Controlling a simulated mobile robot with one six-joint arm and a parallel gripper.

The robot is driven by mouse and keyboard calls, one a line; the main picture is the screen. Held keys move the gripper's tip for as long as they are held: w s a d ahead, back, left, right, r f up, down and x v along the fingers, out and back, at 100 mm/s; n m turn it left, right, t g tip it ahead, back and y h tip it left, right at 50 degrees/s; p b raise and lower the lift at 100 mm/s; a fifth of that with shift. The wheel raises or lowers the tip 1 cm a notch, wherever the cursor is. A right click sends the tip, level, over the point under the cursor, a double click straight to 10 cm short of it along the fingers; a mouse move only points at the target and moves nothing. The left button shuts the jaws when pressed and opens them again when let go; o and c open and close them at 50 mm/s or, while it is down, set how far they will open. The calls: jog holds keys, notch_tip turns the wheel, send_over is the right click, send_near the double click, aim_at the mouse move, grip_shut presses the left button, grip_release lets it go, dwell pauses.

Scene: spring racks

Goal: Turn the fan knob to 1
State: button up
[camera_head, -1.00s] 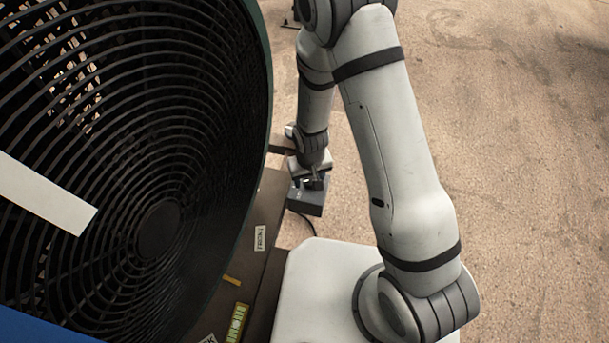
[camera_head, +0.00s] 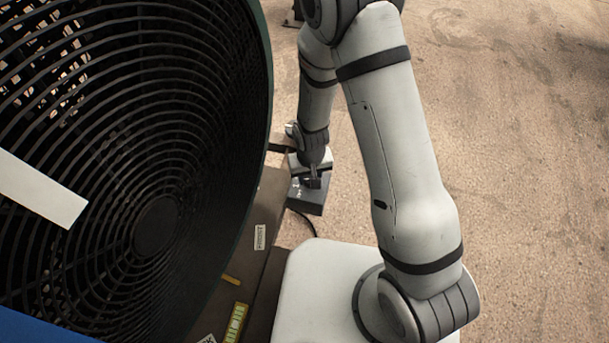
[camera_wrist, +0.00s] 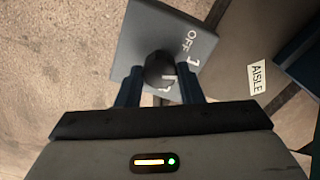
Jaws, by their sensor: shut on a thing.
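The fan's control box (camera_wrist: 139,40) is a grey block marked OFF and 1 in the wrist view. It also shows as a dark grey box (camera_head: 307,203) beyond the fan in the head view. The round black knob (camera_wrist: 159,69) sits on the box's face. My gripper (camera_wrist: 160,78) is shut on the knob, with one dark blue finger on either side of it. A pale mark shows near the knob's lower right, partly hidden. In the head view my gripper (camera_head: 314,178) is small and reaches down onto the box. The large fan (camera_head: 158,224) has a black round grille.
A brown base with a white label (camera_head: 260,237) runs beside the fan. An AISLE sign (camera_wrist: 257,77) shows at right in the wrist view. Open floor (camera_head: 530,180) lies to the right.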

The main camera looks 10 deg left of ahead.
jog(key=o, duration=1)
jog(key=shift+r, duration=3.95)
